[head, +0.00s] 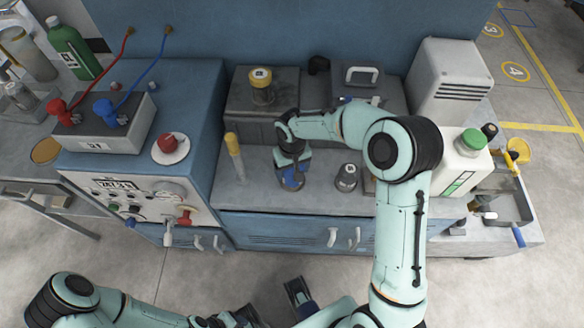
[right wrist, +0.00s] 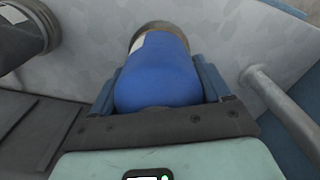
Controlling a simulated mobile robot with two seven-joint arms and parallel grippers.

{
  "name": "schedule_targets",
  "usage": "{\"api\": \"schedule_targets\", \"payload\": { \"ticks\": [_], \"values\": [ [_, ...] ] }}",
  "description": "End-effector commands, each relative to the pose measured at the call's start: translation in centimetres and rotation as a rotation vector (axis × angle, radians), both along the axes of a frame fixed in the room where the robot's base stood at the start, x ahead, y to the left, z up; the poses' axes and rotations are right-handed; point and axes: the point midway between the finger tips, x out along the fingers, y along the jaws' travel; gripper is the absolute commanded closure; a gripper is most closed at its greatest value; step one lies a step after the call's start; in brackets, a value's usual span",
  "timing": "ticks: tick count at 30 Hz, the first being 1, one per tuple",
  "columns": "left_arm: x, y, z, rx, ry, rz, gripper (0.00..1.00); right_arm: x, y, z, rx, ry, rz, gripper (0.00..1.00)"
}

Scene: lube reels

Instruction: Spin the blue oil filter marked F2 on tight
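The blue oil filter (right wrist: 160,75) sits between the two fingers of my right gripper (right wrist: 160,90), which press against both its sides in the right wrist view. A pale label and a grey-brown far end show on it; no F2 mark is legible. In the head view the blue filter (head: 292,178) is at the front of the grey bench, mostly covered by my right gripper (head: 291,170). I cannot tell whether it rests on the bench. My left arm is low at the bottom of the head view, away from the bench; its finger opening is unclear.
A dark filter with a white label (head: 346,177) stands just right of my right gripper. A yellow-topped tube (head: 233,143) stands to the left. Behind is a dark block with a yellow-topped canister (head: 262,85). A white jug (head: 460,165) stands right. A blue control cabinet (head: 190,110) borders the left.

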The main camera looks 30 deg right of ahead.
Motion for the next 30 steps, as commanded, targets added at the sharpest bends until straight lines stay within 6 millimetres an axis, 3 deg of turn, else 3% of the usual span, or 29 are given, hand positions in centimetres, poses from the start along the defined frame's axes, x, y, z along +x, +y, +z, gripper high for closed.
{"api": "schedule_targets", "payload": {
  "ticks": [4,12,23,30],
  "values": [
    [-0.1,0.0,-0.5,0.001,0.002,0.000,0.57,0.0,0.1,-0.1,0.001,-0.002,-0.067,0.66],
    [-0.4,0.0,-1.9,0.000,0.007,0.000,0.57,-0.1,-0.1,-0.1,0.000,0.000,-0.423,0.66],
    [-0.4,0.0,-1.9,0.000,0.007,0.000,0.57,-0.1,-0.2,0.0,0.000,0.000,-0.471,0.66],
    [-0.5,0.0,-2.6,0.001,0.008,0.000,0.57,-0.2,-0.3,-0.1,0.000,-0.001,-0.790,0.66]
  ]
}}
